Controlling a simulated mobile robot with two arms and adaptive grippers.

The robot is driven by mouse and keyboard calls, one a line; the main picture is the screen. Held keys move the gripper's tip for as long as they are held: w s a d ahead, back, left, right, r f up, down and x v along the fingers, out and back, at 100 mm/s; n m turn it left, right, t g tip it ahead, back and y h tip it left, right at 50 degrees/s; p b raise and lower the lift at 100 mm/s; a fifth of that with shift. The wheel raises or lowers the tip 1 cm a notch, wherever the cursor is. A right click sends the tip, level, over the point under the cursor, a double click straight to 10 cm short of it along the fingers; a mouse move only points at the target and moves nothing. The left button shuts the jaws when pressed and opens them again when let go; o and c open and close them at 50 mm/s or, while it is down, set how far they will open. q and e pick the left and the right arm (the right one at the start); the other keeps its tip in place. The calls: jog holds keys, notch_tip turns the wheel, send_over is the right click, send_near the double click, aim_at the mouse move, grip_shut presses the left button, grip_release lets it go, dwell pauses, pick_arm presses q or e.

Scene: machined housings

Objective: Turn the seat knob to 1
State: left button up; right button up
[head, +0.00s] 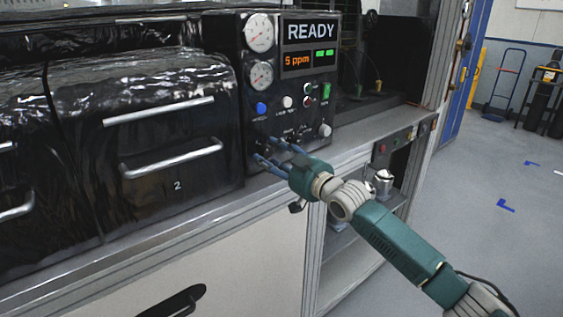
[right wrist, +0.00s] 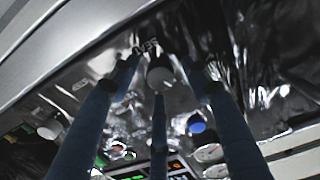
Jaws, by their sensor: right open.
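My right gripper (head: 265,149) is at the lower left of the control panel (head: 314,91), its slim blue fingers spread and pointing at the panel face. In the right wrist view a grey knob (right wrist: 160,74) sits between the open fingertips. The fingers stand around it, and I cannot tell whether any touches it. In the head view the fingers and glare hide that part of the panel. My left gripper is not in view.
A blue knob (head: 261,108), a pale knob (head: 287,102) and another pale knob (head: 325,130) are on the same panel, below two gauges and a READY display (head: 310,31). Black drawers with metal handles (head: 171,158) stand to the left. A ledge (head: 360,129) runs below.

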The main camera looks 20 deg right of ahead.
jog(key=v, duration=1.1)
jog(key=shift+s, duration=0.3)
jog(key=shift+d, duration=0.1)
